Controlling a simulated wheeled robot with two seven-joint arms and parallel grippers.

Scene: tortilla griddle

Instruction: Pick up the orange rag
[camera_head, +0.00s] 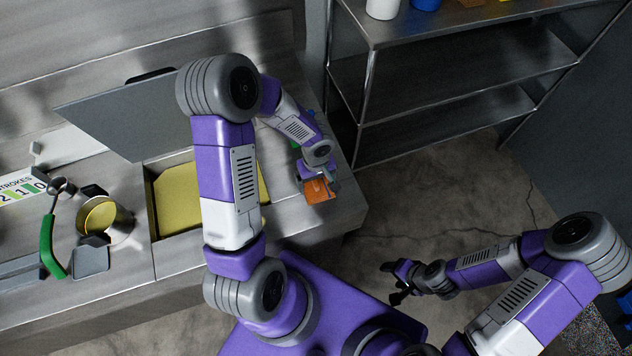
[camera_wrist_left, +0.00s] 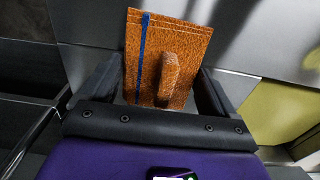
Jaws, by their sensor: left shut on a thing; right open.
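The orange rag (camera_head: 318,190) is at the right end of the steel counter in the head view. It fills the middle of the left wrist view (camera_wrist_left: 190,45), where it looks like a flat orange piece with a blue strip and a raised ridge. My left gripper (camera_head: 322,177) is over it and shut on it, with a dark finger on each side in the wrist view. I cannot tell whether the rag still touches the counter. My right gripper (camera_head: 398,282) is open and empty above the floor, away from the counter.
A yellow griddle surface (camera_head: 178,200) with a raised grey lid (camera_head: 130,110) is left of the rag. A pot (camera_head: 104,216) and a green-handled ladle (camera_head: 50,245) stand further left. A metal shelf rack (camera_head: 440,85) is at the back right. Floor right of the counter is clear.

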